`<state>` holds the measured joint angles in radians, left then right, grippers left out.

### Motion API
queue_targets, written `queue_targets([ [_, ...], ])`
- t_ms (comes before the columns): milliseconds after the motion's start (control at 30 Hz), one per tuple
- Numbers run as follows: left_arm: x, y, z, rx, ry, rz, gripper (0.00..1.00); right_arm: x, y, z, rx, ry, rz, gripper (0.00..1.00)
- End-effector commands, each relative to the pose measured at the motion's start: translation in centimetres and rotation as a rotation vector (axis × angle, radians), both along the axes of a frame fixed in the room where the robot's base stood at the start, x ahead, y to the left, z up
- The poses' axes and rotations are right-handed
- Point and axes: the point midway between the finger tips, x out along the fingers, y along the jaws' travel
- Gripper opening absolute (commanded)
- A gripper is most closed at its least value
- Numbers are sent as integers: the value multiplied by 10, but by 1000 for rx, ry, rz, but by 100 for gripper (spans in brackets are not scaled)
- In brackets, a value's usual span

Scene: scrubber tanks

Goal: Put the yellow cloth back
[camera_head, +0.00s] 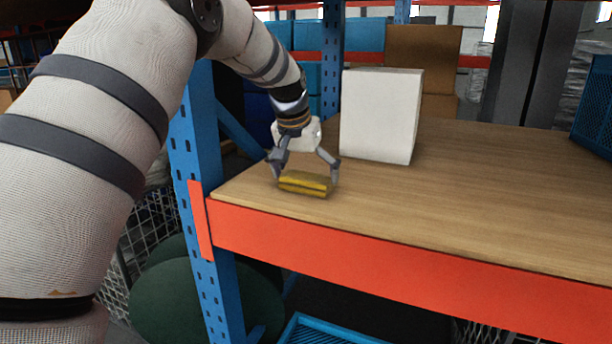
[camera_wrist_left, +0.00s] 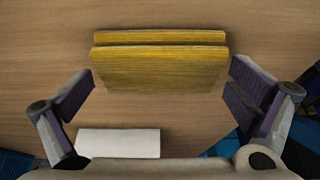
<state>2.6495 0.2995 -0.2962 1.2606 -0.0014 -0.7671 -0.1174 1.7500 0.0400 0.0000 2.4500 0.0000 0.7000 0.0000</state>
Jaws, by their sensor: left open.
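The yellow cloth (camera_head: 305,183) is a folded, flat block lying on the wooden shelf board near its front left corner. In the left wrist view the cloth (camera_wrist_left: 160,68) sits between the two fingers, with small gaps at its sides. My left gripper (camera_head: 306,178) points down over the cloth with its fingers spread on either side of it. The left gripper's fingers (camera_wrist_left: 158,95) are open in the wrist view. My right gripper does not show in either view.
A white box (camera_head: 381,115) stands on the wooden board (camera_head: 480,190) just behind the gripper. A blue rack post (camera_head: 200,170) and an orange beam (camera_head: 400,265) border the board. A blue crate (camera_head: 594,105) is at far right. The board's middle is clear.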

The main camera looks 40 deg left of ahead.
Motion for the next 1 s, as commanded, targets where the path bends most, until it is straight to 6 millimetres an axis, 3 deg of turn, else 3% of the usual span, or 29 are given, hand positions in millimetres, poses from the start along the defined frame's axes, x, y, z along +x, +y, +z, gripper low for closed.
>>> queue_targets([
  [200,-22,-7,59,1,-12,-1,100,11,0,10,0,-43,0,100],
  [400,-38,-12,95,1,-3,-1,100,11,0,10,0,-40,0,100],
  [600,-44,-14,108,1,1,-1,100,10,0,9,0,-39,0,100],
  [1000,-44,-14,108,0,1,0,100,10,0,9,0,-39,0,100],
])
